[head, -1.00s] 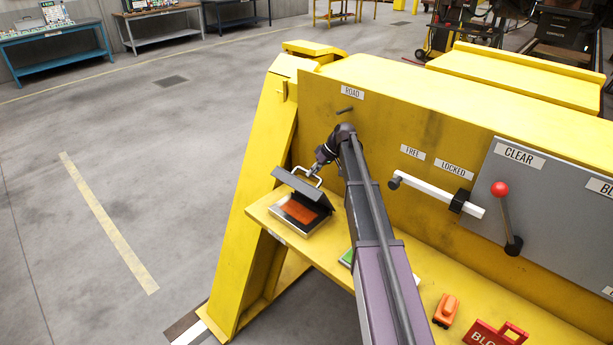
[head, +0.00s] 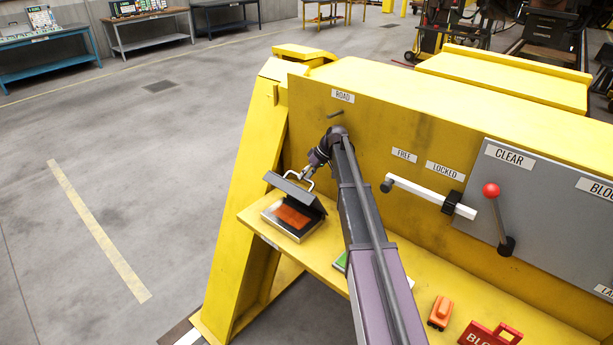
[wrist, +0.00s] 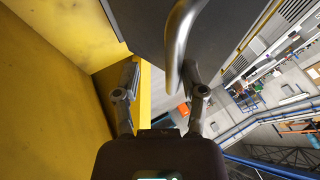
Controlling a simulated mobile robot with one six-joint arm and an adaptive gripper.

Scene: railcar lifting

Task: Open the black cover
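The black cover (head: 288,190) is a hinged lid on a shallow metal box (head: 284,228) with an orange patch inside. It stands partly raised, tilted over the box, so the front of the box is uncovered. A light metal handle (head: 309,183) sticks up from the cover. My gripper (head: 304,168) is at the handle. In the wrist view, my gripper's two fingers (wrist: 161,90) are apart, with the handle (wrist: 178,45) close beside the right finger. The dark cover (wrist: 140,25) fills the top middle there. Whether the fingers touch the handle is unclear.
The box sits on a yellow shelf (head: 256,219) in front of a yellow upright panel (head: 400,125). A white lever (head: 420,190), a red-knobbed lever (head: 492,190), an orange block (head: 440,312) and a red sign (head: 492,334) are to the right. Open floor lies left.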

